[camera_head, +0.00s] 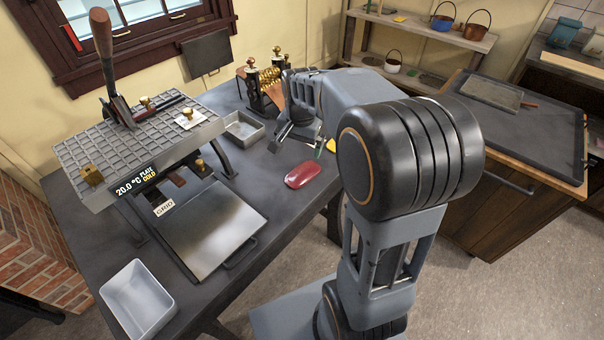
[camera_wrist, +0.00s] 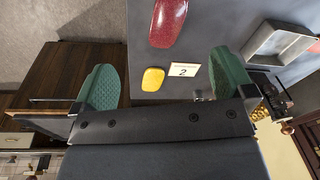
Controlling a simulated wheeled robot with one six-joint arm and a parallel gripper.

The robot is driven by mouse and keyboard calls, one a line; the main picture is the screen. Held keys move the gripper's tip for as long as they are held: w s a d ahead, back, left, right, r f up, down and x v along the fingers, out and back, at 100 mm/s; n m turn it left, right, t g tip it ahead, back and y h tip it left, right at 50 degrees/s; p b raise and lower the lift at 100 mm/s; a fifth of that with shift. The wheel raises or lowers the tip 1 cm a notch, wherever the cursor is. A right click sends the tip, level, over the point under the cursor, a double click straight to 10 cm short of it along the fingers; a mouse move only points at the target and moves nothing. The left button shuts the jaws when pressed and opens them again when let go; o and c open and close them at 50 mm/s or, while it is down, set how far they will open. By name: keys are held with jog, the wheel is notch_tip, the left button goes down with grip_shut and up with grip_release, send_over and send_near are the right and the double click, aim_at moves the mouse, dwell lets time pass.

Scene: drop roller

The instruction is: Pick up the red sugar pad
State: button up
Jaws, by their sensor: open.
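The red sugar pad (camera_head: 301,174) is a glossy, rounded oblong lying on the dark table (camera_head: 292,212). In the wrist view the red pad (camera_wrist: 168,22) is at the top, cut off by the frame edge. My gripper (camera_head: 296,146) is behind the pad in the head view, partly hidden by my own arm. In the wrist view its two green fingers (camera_wrist: 168,82) stand wide apart with nothing between them gripped. The pad lies beyond the fingertips, apart from them.
A yellow piece (camera_wrist: 153,79) and a card marked 2 (camera_wrist: 183,70) lie near the red pad. A metal tray (camera_head: 244,131) stands behind left. Brass rollers (camera_head: 268,77) stand at the back.

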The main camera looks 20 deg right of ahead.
jog(key=w+d+f+m+g, duration=0.1)
jog(key=w+d+f+m, duration=0.3)
jog(key=w+f, duration=0.25)
jog(key=m, duration=0.1)
send_over(303, 172)
notch_tip(303, 172, down, 7)
jog(key=shift+s+a, duration=0.1)
jog(key=shift+s, duration=0.05)
jog(key=shift+f+p, duration=0.5)
jog(key=shift+f, duration=2.7)
jog(key=shift+c, duration=0.3)
jog(key=c, duration=0.9)
